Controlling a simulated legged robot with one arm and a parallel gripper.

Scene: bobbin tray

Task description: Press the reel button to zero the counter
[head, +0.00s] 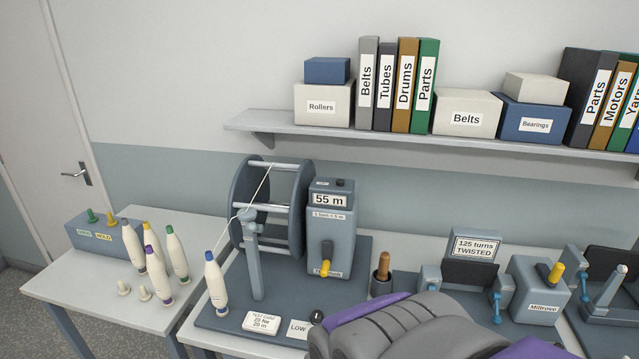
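The reel (300,215) is a grey open drum on a blue-grey base plate, with white yarn running from it towards a bobbin at its left. The counter box (344,235) stands upright against the reel's right side and its display (329,200) reads "55 m". A small dark button (341,182) sits on top of the box, beside a small label too small to read. A crank with a yellow handle (325,268) hangs on the box's front. A dark grey and purple part of my arm fills the bottom centre right. My gripper's fingers do not show.
Several bobbins (157,275) stand on the left table near a blue-grey box (93,238). A wooden-handled tool (382,267) stands right of the counter. A twist tester reading "125 turns TWISTED" (478,246) is farther right. A shelf (290,122) with binders and boxes hangs above.

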